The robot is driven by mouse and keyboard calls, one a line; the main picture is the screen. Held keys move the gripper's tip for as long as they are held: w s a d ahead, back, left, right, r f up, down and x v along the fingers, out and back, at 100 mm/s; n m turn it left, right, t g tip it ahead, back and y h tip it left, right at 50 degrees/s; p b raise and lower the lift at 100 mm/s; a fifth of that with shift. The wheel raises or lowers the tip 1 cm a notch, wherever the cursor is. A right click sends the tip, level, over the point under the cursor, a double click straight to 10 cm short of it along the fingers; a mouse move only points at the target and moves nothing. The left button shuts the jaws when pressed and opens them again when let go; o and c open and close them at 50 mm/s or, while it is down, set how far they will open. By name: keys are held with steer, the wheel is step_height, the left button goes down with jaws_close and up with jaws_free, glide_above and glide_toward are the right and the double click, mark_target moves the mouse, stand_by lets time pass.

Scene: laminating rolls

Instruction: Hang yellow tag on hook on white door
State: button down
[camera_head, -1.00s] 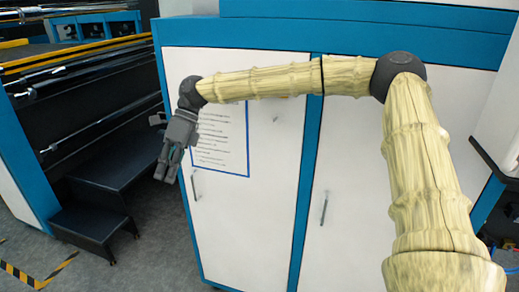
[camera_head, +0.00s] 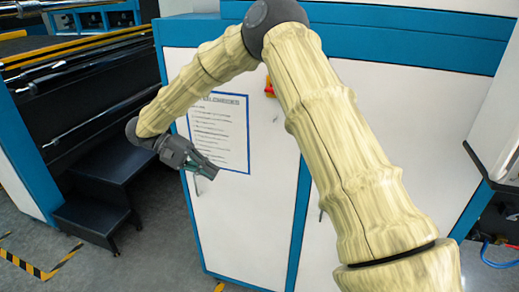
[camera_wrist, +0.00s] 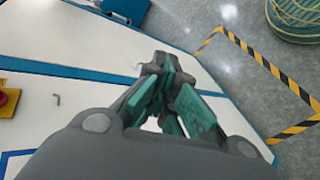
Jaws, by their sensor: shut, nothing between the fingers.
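The white door (camera_head: 245,215) is the left one on the blue-framed cabinet. A small hook (camera_head: 276,119) is on its upper right part and looks bare. It also seems to show in the wrist view (camera_wrist: 56,99). A red and yellow item (camera_head: 269,87) is on the door above the hook, partly behind my arm. It is cut off at the left edge of the wrist view (camera_wrist: 6,101); I cannot tell whether it is a switch or a tag. I see no clear yellow tag elsewhere. My gripper (camera_head: 212,171) is shut and empty, in front of the door near the notice's lower edge.
A blue-bordered notice (camera_head: 232,125) is on the door. Black steps (camera_head: 95,215) stand at the left by the rollers. A coiled hose-like bundle (camera_wrist: 295,18) lies beyond the striped floor tape (camera_wrist: 265,62).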

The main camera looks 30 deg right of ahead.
steer(key=s+d+r+n+t+h+p, duration=0.25)
steer(key=d+n+t+h, duration=0.2)
steer(key=d+t, duration=0.25)
steer(key=s+d+r+n+t+h+p, duration=0.1)
steer(key=d+n+t+h+p, duration=0.35)
steer(key=d+t, duration=0.3)
steer(key=shift+n+g+y, duration=0.25)
steer(key=shift+n+y, duration=0.05)
steer(key=shift+n, duration=0.1)
steer(key=shift+w+d+f+b, duration=0.35)
steer(key=shift+w+d+b, duration=0.15)
steer(key=shift+w+d, duration=0.6)
steer(key=shift+w+d+f+b, duration=0.3)
steer(key=shift+w+d+b, duration=0.35)
steer(key=shift+d, duration=0.6)
steer(key=shift+w+d+f+b, duration=0.35)
steer(key=shift+w+d, duration=0.7)
steer(key=shift+d, duration=0.15)
steer(key=c, duration=0.6)
jaws_free()
steer(key=shift+c, duration=0.2)
